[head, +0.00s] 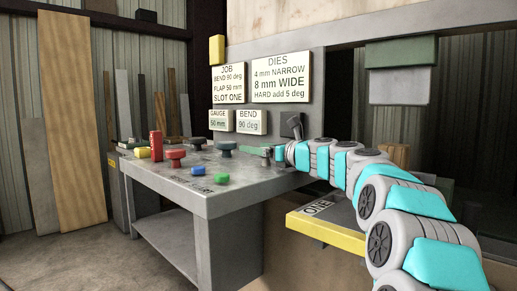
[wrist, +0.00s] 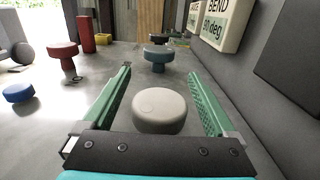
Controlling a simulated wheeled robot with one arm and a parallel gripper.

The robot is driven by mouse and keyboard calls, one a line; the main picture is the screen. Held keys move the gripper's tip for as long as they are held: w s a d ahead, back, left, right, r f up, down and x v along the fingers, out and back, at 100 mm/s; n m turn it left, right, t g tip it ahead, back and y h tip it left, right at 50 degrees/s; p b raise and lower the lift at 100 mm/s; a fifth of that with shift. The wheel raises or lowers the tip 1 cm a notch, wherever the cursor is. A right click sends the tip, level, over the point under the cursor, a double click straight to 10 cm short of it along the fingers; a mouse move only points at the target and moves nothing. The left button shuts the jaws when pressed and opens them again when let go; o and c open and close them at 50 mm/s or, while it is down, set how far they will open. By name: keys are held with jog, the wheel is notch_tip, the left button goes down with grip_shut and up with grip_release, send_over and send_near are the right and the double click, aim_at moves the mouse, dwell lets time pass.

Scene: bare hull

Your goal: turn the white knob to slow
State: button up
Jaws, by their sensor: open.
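The white knob (wrist: 159,111) is a round, pale grey-white cap low in the middle of the wrist view. My gripper (wrist: 160,75) is open, with one green-padded finger on each side of the knob and a visible gap on both sides. The knob's stem and any slow mark are hidden or not readable. In the head view my gripper (head: 268,154) is at the right rear of the grey bench, and I cannot make out the white knob there.
On the bench (head: 240,175) stand a teal knob (wrist: 158,54), a red knob (wrist: 63,55) and a red cylinder (wrist: 86,35). A blue cap (wrist: 18,93) lies left. The wall with signs (wrist: 218,22) runs close on the right.

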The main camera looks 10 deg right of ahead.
jog(key=shift+c, duration=0.4)
jog(key=c, duration=1.3)
jog(key=shift+r+n+g+y, duration=0.1)
jog(key=shift+n+g+y, duration=0.2)
jog(key=shift+y, duration=0.1)
jog(key=shift+s+a+n+g+y, duration=0.15)
jog(key=shift+n+g+y, duration=0.25)
jog(key=o, duration=1.4)
